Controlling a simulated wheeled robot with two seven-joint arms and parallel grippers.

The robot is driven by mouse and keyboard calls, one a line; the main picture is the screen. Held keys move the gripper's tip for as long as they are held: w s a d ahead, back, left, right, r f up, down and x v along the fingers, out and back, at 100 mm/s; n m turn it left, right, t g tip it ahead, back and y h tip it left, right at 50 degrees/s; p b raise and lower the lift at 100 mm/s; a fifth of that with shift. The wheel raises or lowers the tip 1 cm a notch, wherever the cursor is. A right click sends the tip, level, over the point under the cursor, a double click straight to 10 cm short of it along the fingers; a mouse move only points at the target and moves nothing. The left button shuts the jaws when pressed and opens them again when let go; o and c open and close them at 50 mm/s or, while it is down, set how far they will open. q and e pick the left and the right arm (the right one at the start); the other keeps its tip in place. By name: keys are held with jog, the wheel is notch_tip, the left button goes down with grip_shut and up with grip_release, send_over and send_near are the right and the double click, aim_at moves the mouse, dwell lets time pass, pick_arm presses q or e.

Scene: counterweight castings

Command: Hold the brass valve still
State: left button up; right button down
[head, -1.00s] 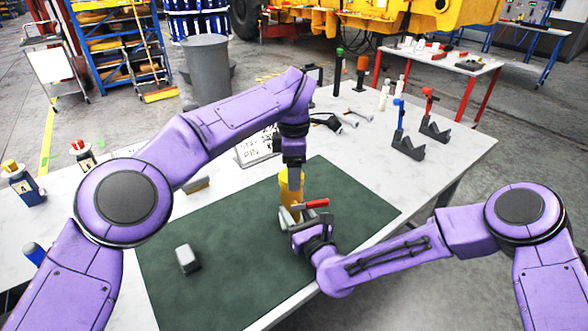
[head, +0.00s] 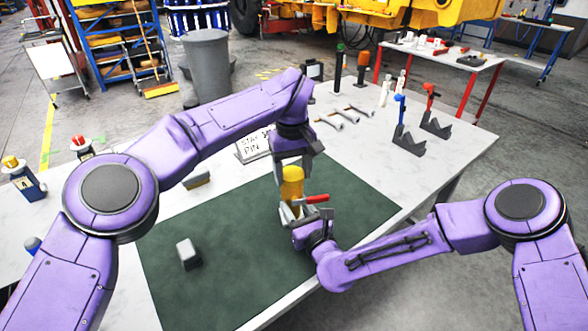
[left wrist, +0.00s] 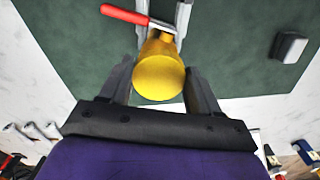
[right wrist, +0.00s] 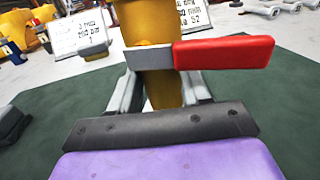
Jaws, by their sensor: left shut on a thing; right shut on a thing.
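The brass valve (head: 292,182) stands upright over the green mat, with a red lever handle (head: 317,198) pointing right. My left gripper (head: 292,170) comes down from above, its fingers on either side of the valve's round top. In the left wrist view, the round brass end (left wrist: 159,78) sits between its two fingers. My right gripper (head: 297,219) is shut on the valve's lower body from the front. In the right wrist view, the valve body (right wrist: 162,90) is between its fingers, just below the red handle (right wrist: 225,52). The valve's base is hidden.
The green mat (head: 205,285) is mostly clear, with a grey block (head: 188,253) at its left. A lettered sign (head: 253,147) stands behind it. Stands with blue and red uprights (head: 408,140) are at the right rear.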

pick_arm(q)
jog(key=m, duration=0.2)
jog(key=shift+w+a+m, duration=0.1)
jog(key=shift+a+m, duration=0.05)
jog(key=shift+m, duration=0.25)
jog(key=o, duration=1)
jog(key=shift+c, duration=0.3)
